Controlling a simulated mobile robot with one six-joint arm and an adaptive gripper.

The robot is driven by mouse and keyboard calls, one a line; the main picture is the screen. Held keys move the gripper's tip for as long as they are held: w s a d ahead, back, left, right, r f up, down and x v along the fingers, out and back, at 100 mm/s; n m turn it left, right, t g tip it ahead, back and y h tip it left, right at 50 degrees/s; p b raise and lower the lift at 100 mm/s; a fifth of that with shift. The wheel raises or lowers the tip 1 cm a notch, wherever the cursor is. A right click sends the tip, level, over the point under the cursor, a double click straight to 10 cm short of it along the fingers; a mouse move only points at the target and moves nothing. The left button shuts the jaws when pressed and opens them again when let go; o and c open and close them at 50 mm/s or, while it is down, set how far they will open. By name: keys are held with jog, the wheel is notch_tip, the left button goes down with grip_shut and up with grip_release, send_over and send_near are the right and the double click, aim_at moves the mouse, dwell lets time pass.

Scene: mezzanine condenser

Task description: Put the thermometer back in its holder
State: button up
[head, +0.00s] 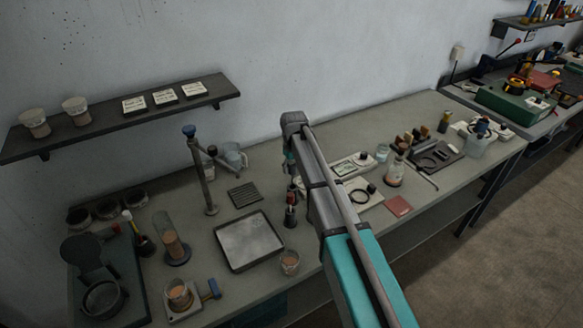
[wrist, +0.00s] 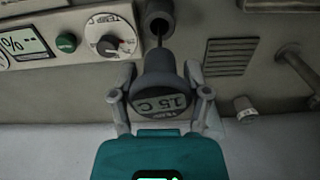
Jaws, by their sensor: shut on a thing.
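In the wrist view the thermometer (wrist: 167,90) has a dark grey round head with a display reading about 15 C. My gripper (wrist: 166,103) is shut on this head, one finger at each side. A thin dark stem runs from the head to the mouth of a dark cylindrical holder (wrist: 158,18) at the top of the view. The stem's end lies at or inside that mouth; I cannot tell how deep. In the head view my arm reaches over the bench, and the thermometer is too small to make out clearly.
A meter with a green button and dial (wrist: 113,36) stands close left of the holder. A slatted pad (wrist: 231,56) lies to its right. A metal tray (head: 248,241), a beaker (head: 290,262) and a rod stand (head: 208,185) are left of my arm.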

aim_at(292, 188)
jog(key=shift+f+b, duration=3.05)
jog(key=shift+f, duration=0.3)
jog(key=o, duration=1.3)
jog(key=shift+o, duration=0.2)
jog(key=shift+r, duration=0.15)
